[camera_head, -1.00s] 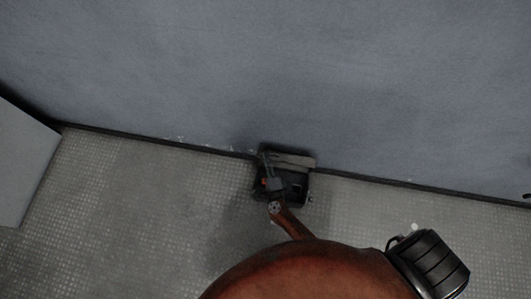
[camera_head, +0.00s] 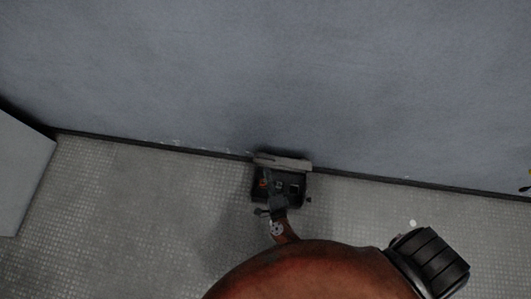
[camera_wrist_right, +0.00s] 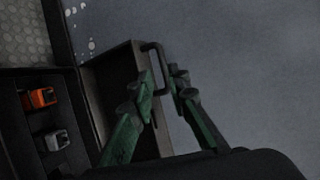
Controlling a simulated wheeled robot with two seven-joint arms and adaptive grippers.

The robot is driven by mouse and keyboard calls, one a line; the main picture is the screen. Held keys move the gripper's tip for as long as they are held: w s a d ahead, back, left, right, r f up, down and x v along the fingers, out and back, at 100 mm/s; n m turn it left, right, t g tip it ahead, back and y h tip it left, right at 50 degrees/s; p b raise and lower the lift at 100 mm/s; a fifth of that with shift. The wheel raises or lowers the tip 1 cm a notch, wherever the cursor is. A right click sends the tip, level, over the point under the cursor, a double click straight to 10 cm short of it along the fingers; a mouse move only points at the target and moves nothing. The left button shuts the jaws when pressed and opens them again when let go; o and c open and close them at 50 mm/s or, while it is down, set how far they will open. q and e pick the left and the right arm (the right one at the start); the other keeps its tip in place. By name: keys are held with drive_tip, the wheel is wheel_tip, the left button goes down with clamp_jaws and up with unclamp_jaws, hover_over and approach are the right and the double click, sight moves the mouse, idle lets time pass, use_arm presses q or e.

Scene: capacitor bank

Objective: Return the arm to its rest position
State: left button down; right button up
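My right arm, reddish brown, comes up from the bottom of the head view. Its dark gripper (camera_head: 272,198) is small there and overlaps a dark open box (camera_head: 297,197) by the wall. In the right wrist view the two green fingers of the right gripper (camera_wrist_right: 163,78) are apart, with a dark bar handle (camera_wrist_right: 157,62) between or behind them. The handle is on a grey panel (camera_wrist_right: 112,88) beside the box. I cannot tell whether the fingers touch the handle. My left gripper is not in view.
An orange device (camera_wrist_right: 40,97) and a grey device (camera_wrist_right: 57,139) sit in the dark box. A large grey wall (camera_head: 280,70) stands behind it. A pale cabinet (camera_head: 22,170) is at the left edge. The textured floor (camera_head: 140,200) between is clear.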

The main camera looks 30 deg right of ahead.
drive_tip(key=shift+s+r, duration=0.1)
drive_tip(key=shift+s, duration=0.15)
idle(0.4)
